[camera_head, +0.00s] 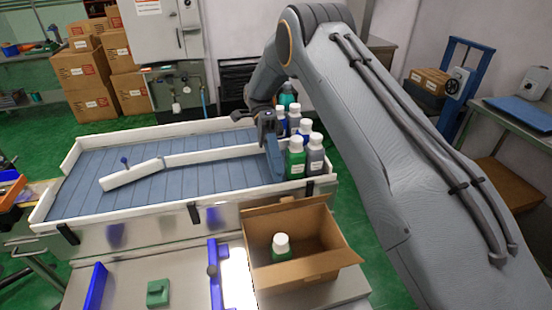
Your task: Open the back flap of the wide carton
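The wide brown carton (338,262) stands in front of the long tray table. Its near flap (305,270) is folded outward. A narrow strip of cardboard (282,206) runs along its back edge; I cannot tell exactly how far that back flap is folded. One green bottle with a white cap (281,245) stands inside, toward the left. My gripper (274,160) is beyond the carton, over the right end of the tray and close beside the bottles there. Its fingers are small and partly hidden, so I cannot tell whether they are open.
Several green and grey white-capped bottles (296,157) crowd the tray's right end. The blue tray (130,205) has white rims and a white diverter bar (132,174). Blue rails (215,275) and a small green block (158,292) are left of the carton. My arm fills the right side.

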